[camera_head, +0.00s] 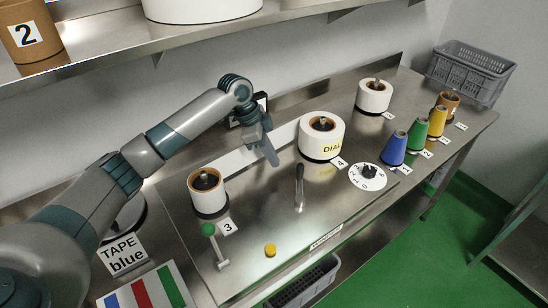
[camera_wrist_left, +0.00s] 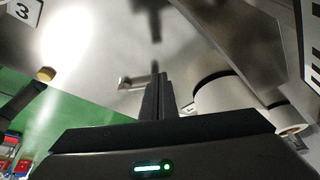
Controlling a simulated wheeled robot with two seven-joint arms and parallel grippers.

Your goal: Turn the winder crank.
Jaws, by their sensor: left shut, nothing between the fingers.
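A lever with a green knob (camera_head: 208,230) stands at the panel's left, beside tag 3. My right gripper is not in view.
A white roll (camera_head: 321,133) marked DIAL stands right of my gripper; another roll (camera_head: 207,190) stands left. A numbered dial (camera_head: 367,176) and yellow button (camera_head: 270,250) are on the panel. Coloured cones, including a blue one (camera_head: 394,149), stand at the right. A shelf (camera_head: 130,45) runs above.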

